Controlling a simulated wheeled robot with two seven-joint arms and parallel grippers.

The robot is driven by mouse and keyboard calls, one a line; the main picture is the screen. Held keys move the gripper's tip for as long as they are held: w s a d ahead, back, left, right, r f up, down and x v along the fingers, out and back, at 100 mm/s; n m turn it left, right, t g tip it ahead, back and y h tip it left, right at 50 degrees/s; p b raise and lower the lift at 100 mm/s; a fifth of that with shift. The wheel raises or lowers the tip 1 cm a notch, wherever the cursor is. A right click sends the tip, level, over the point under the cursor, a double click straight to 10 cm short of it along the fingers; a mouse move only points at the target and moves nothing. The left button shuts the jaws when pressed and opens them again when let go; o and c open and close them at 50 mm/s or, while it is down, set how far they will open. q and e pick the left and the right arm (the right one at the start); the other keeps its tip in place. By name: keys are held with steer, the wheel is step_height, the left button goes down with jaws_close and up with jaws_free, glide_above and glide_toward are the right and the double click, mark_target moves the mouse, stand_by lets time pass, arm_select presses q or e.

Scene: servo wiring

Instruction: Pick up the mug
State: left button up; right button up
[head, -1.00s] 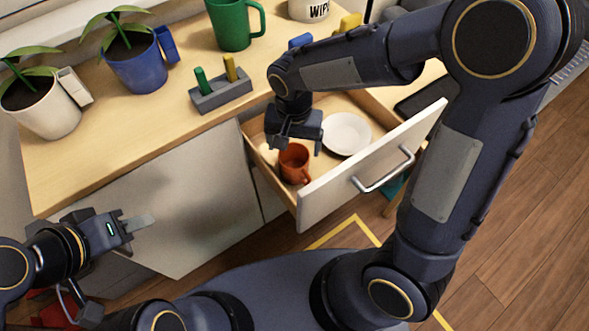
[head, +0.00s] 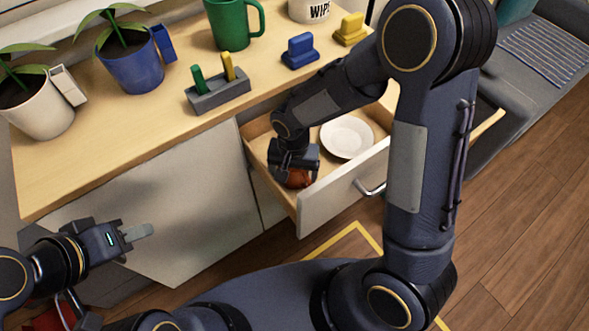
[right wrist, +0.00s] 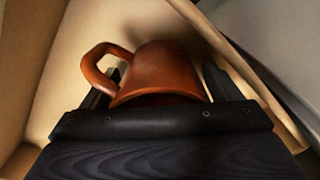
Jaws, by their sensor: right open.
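The orange-brown mug (head: 298,178) sits in the open drawer, mostly hidden under my right gripper in the head view. My right gripper (head: 292,172) is low in the drawer, at the mug. In the right wrist view the mug (right wrist: 160,72) is between the two open fingers (right wrist: 158,88), with its handle on the left, near the left finger. I cannot tell whether either finger touches it. My left gripper (head: 138,233) is in front of the cabinet at the left, away from the mug; its finger opening is unclear.
The open drawer (head: 345,190) also holds a white plate (head: 346,137) beside the mug. Its front and side walls stand close around my right gripper. On the counter are a green mug (head: 234,22), potted plants (head: 132,62), a grey holder (head: 218,96) and a blue block (head: 300,50).

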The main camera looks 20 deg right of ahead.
steer(key=shift+c, duration=0.4)
steer(key=shift+r, duration=0.1)
steer(key=c, duration=0.9)
